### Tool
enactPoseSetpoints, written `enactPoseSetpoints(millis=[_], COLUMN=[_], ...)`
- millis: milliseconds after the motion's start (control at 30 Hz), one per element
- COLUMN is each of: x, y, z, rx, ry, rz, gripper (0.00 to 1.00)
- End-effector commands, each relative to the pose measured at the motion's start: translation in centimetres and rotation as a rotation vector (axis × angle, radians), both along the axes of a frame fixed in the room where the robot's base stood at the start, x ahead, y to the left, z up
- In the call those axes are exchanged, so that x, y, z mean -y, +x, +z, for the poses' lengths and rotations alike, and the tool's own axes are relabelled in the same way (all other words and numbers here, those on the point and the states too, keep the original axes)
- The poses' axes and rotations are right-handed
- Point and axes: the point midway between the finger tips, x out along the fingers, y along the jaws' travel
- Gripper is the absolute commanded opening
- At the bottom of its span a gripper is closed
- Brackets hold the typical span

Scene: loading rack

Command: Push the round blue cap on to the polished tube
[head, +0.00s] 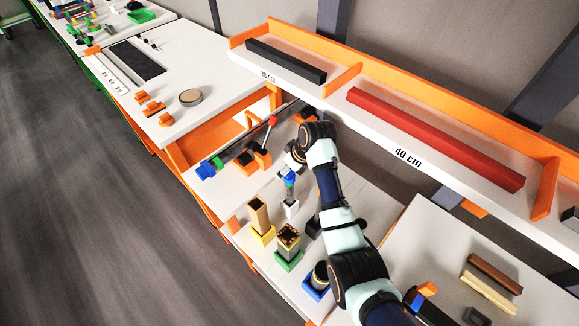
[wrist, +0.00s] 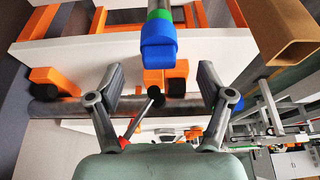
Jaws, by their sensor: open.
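A polished tube (head: 290,196) stands upright in a white block (head: 291,210). A green band (wrist: 158,14) shows near its upper end, and the blue cap (head: 289,176) sits at the top, in line with the tube. The cap also shows in the wrist view (wrist: 158,48), straight ahead between and beyond my fingertips. I cannot tell how far on it sits. My gripper (wrist: 160,80) is open and empty, its two fingers spread either side of the cap's line and apart from it. In the head view my gripper (head: 290,162) is just above the cap.
A long dark tube (head: 235,147) with a blue end lies across orange supports. A red-tipped stick (head: 271,121) stands in an orange holder. A wooden square tube (head: 258,215) and other upright pieces stand in front. The orange-edged shelf (head: 420,130) is behind my arm.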

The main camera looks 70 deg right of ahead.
Motion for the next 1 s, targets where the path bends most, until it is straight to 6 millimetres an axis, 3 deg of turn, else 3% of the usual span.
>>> enactPoseSetpoints(millis=[67, 167, 500, 600, 733, 1000], x=[-0.2, -0.2, -0.9, -1.1, -1.2, -1.2], y=[-0.2, -0.5, -3.2, -3.9, -4.2, -4.3], z=[-0.4, 0.7, 8.5, 10.0, 11.1, 11.2], rx=[-0.004, -0.001, 0.002, 0.001, 0.002, 0.001], ry=[0.007, 0.004, -0.004, -0.002, -0.002, -0.001], rz=[0.000, -0.001, -0.001, -0.001, 0.000, 0.000], gripper=[0.79, 0.79, 0.79, 0.79, 0.79, 0.79])
